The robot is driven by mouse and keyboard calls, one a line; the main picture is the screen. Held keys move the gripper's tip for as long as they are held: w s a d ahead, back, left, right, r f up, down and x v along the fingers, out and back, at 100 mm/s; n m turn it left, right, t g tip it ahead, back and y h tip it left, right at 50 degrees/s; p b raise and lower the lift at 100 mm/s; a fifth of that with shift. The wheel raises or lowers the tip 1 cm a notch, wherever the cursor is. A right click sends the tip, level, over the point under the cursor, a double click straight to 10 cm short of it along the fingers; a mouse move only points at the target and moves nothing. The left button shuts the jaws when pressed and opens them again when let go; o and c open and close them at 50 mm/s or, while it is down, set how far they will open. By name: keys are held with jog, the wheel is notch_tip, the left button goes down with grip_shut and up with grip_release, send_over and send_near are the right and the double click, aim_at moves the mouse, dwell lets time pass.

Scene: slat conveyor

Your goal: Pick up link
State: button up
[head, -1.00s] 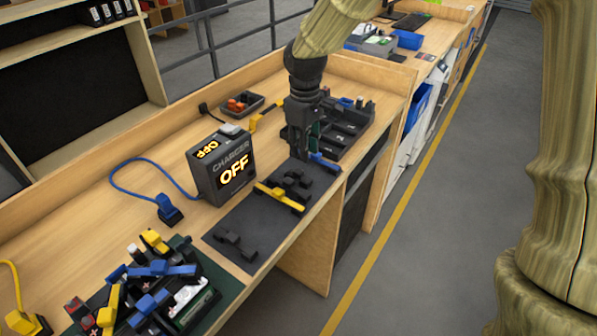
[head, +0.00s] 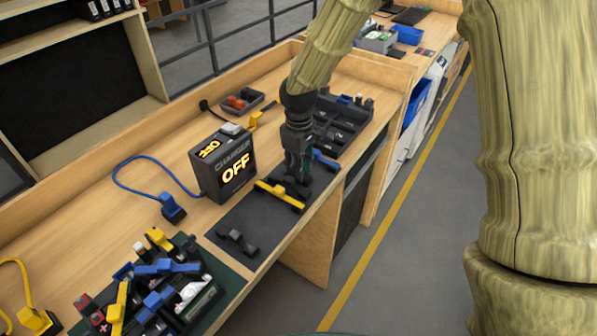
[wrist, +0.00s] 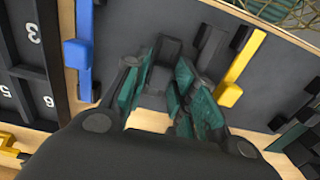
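Several links lie on the dark mat (head: 222,222). A black link (head: 238,242) lies near the mat's front left. A yellow link (head: 280,195) lies left of my gripper (head: 297,182), and a blue link (head: 325,160) lies right of it. In the wrist view, my gripper (wrist: 158,95) has teal-lined fingers standing apart on either side of a dark link (wrist: 162,60). I cannot tell whether either finger touches it. The blue link (wrist: 82,55) and yellow link (wrist: 240,68) flank the fingers. In the head view my gripper hides most of the dark link.
A charger (head: 222,165) reading OFF stands left of the mat. A black numbered tray (head: 340,122) stands behind my gripper. A green tray (head: 228,283) crowded with parts sits at front left.

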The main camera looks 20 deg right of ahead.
jog(key=shift+w+f, duration=0.1)
jog(key=shift+f, duration=0.1)
jog(key=c, duration=0.5)
jog(key=shift+c, duration=0.2)
jog(key=shift+r, duration=0.1)
notch_tip(320, 180, up, 10)
jog(key=b, duration=0.2)
jog(key=shift+b, duration=0.3)
